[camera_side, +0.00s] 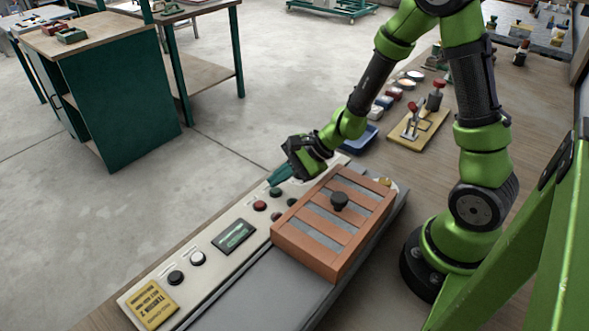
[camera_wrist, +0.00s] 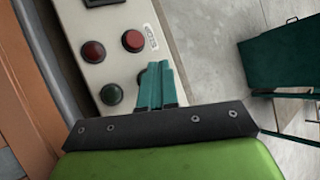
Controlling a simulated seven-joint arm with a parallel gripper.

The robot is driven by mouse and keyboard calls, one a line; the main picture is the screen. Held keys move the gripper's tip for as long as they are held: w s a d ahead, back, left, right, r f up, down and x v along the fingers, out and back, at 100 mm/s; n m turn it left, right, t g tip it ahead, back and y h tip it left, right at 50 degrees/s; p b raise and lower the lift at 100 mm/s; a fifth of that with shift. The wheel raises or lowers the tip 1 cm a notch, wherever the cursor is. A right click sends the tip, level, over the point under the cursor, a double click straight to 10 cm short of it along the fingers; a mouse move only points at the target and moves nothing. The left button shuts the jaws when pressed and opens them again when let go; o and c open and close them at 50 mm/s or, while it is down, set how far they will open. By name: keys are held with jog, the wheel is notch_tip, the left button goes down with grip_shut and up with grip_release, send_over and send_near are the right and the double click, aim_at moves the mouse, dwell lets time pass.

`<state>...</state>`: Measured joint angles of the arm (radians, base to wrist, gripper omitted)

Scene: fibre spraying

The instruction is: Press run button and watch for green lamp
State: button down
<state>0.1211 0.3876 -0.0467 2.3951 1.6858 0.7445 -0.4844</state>
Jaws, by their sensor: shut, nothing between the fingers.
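My gripper (camera_side: 279,177) is shut, with its teal fingers pointing down at the far end of the pale control panel (camera_side: 215,272). In the wrist view the fingers (camera_wrist: 156,84) cover most of one round control. In the side view a dark green round control (camera_side: 275,191) sits just below the fingertips; I cannot tell whether they touch. Beside it are a bright red one (camera_side: 260,205), a darker red one (camera_side: 276,216) and a dark round one (camera_side: 292,202), which looks dark green in the wrist view (camera_wrist: 111,94). No green lamp looks brightly lit.
A display (camera_side: 234,236) with green markings, a white knob (camera_side: 197,258) and a black knob (camera_side: 175,278) line the panel. A slatted orange cover (camera_side: 325,222) with a black knob stands beside the controls. A blue tray (camera_side: 360,138) lies behind my gripper.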

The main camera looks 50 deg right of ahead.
jog(key=shift+f, duration=0.4)
jog(key=shift+s+f, duration=0.15)
jog(key=shift+f, duration=0.55)
dwell(0.6)
jog(key=shift+r, duration=0.1)
jog(key=shift+s+r, duration=0.15)
jog(key=shift+r, duration=0.65)
jog(key=shift+r, duration=0.2)
jog(key=shift+r, duration=0.3)
notch_tip(320, 180, up, 4)
jog(key=shift+r, duration=0.15)
